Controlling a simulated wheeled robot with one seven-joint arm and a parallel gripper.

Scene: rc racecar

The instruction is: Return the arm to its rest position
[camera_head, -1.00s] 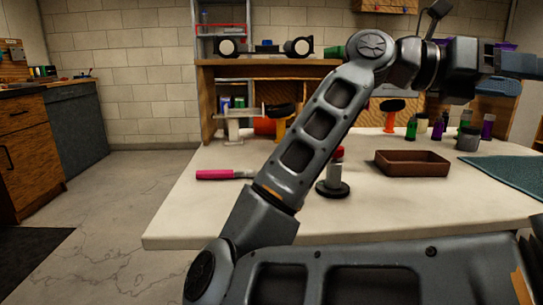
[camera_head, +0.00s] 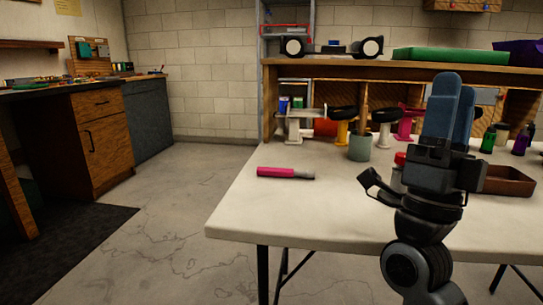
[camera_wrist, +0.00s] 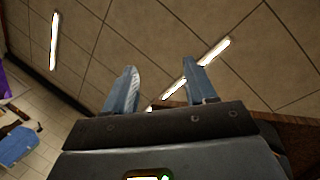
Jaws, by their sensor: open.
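My gripper (camera_head: 457,86) is raised in front of the right part of the white table in the head view. Its two blue fingers point up and nothing is between them. In the wrist view the open fingers (camera_wrist: 160,68) stand apart against the ceiling. My dark arm links run down from it to the bottom edge of the head view. The gripper and arm hide part of the tabletop and part of the brown tray (camera_head: 508,182).
The white table (camera_head: 300,220) holds a pink-handled tool (camera_head: 284,173) at its left and a grey-green cup (camera_head: 361,148). Several bottles (camera_head: 489,139) stand at the right. A wooden shelf (camera_head: 400,67) is behind. Floor (camera_head: 180,220) left of the table is clear beside a dark mat (camera_head: 60,240).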

